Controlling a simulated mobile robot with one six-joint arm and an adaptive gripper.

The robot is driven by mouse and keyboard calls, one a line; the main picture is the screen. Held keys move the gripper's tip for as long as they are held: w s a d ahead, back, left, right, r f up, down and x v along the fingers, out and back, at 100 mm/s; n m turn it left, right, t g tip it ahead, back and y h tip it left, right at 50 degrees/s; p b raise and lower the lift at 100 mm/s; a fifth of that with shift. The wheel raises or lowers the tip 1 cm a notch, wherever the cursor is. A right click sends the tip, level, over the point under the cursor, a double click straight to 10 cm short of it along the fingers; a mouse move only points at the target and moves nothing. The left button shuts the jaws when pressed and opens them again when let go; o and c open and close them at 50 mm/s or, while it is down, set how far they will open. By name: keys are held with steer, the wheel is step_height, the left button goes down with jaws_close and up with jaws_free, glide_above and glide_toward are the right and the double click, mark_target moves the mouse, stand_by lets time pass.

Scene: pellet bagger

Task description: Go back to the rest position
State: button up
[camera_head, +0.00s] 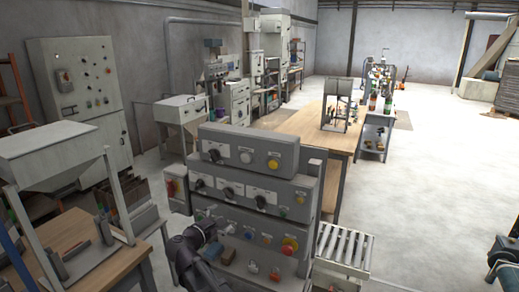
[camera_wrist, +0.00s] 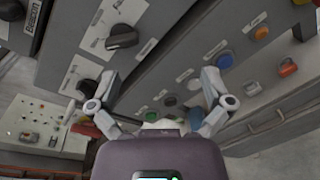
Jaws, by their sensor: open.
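My gripper (camera_wrist: 160,105) is open in the wrist view, its two grey fingers spread apart with nothing seen between them. It faces a grey control panel (camera_wrist: 185,65) with black rotary knobs, an orange button and a blue button. In the head view my gripper (camera_head: 218,228) is at the lower left part of the same control panel (camera_head: 250,190), close in front of its lower rows. I cannot tell whether a finger touches the panel.
A roller conveyor (camera_head: 343,247) stands right of the panel. A wooden workbench (camera_head: 300,120) is behind it. A table with a metal hopper frame (camera_head: 60,150) stands at left. Open floor (camera_head: 440,170) lies to the right.

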steer(key=s+d+f+m+g, duration=0.1)
steer(key=d+f+m+g, duration=0.1)
steer(key=d, duration=0.5)
steer(key=s+d+f+m+g, duration=0.1)
steer(key=d+f+m+g, duration=0.2)
steer(key=d, duration=0.4)
steer(key=s+d+f+m+g, duration=0.1)
steer(key=d+f+m+g, duration=0.2)
steer(key=d, duration=0.4)
steer(key=shift+s+f+m, duration=0.1)
steer(key=shift+f+m, duration=0.75)
steer(key=shift+m, duration=0.05)
steer(key=s+d+f+m+g+y, duration=0.3)
steer(key=s+d+m, duration=0.3)
steer(key=s, duration=0.1)
steer(key=s+d+f+m+g+y, duration=0.4)
steer(key=s+d+m, duration=0.1)
steer(key=s+d, duration=0.1)
steer(key=shift+s+d+m+y, duration=0.2)
steer(key=shift+s+m+y, duration=0.1)
steer(key=shift+s+m, duration=0.1)
steer(key=c, duration=0.6)
